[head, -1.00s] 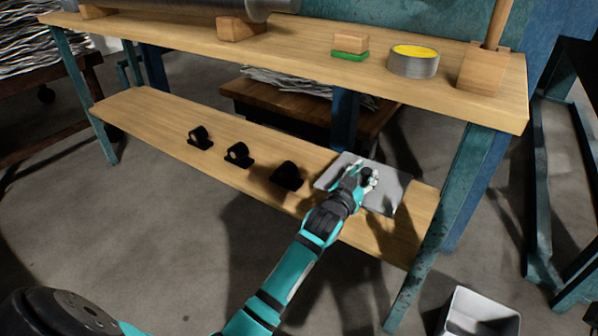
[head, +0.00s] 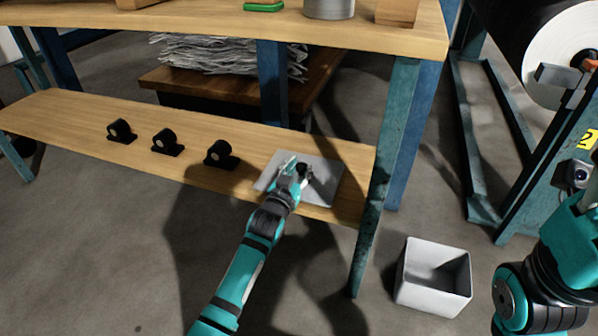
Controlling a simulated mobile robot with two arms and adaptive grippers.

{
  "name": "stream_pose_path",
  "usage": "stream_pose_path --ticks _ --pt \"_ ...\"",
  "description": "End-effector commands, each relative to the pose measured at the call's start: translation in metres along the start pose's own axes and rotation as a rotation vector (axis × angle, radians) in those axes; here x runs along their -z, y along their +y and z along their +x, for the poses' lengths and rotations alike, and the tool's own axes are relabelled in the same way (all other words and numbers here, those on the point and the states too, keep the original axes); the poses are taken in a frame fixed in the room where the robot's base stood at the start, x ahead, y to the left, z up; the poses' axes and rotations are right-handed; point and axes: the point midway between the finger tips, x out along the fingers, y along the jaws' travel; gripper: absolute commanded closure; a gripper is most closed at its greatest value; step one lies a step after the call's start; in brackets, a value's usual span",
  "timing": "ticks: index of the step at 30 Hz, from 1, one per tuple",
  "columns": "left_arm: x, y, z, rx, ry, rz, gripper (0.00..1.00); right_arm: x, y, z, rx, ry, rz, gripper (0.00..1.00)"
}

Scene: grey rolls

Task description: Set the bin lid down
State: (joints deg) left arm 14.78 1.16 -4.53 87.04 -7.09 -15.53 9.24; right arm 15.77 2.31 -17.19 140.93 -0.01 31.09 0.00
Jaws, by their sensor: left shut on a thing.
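The bin lid (head: 323,184) is a flat grey square plate with a dark knob. It lies on, or just above, the wooden lower shelf at its right end; I cannot tell if it touches. My left gripper (head: 299,170) is over the lid and shut on its knob, which the fingers partly hide. The open grey bin (head: 433,278) stands on the floor to the right of the bench leg, and it looks empty. My right arm shows at the lower right edge, but its gripper is out of view.
Several black brackets (head: 167,142) stand in a row on the lower shelf (head: 75,118), left of the lid. The blue bench leg (head: 383,180) rises between lid and bin. The upper bench top (head: 200,22) overhangs behind. A paper stack (head: 235,55) sits farther back.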

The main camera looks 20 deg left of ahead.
Motion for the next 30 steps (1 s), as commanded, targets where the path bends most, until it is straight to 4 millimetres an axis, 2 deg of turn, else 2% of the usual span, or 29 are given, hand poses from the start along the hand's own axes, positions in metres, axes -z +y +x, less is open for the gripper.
stream_pose_path --ticks 4,5,9,20,23,30 --pt "-0.002 0.0 0.0 0.0 0.001 0.0 1.0 0.0 0.0 0.0 0.0 0.001 0.0 0.6" --pt "-0.002 0.0 0.0 0.0 0.0 0.0 0.67 0.0 0.0 0.0 0.0 0.001 0.0 0.6" --pt "-0.002 0.0 0.0 0.0 0.0 0.0 0.48 0.0 0.0 0.0 0.0 0.001 0.0 0.6" --pt "0.001 0.0 -0.004 0.0 -0.002 0.0 0.48 0.0 0.0 0.004 0.001 0.003 0.0 0.6" --pt "0.002 0.0 -0.018 0.0 -0.004 0.0 0.48 -0.005 0.002 -0.001 -0.011 -0.03 0.003 0.6" --pt "0.004 0.0 -0.071 0.0 -0.005 0.0 0.48 -0.013 0.006 -0.014 -0.041 -0.11 0.014 0.6"
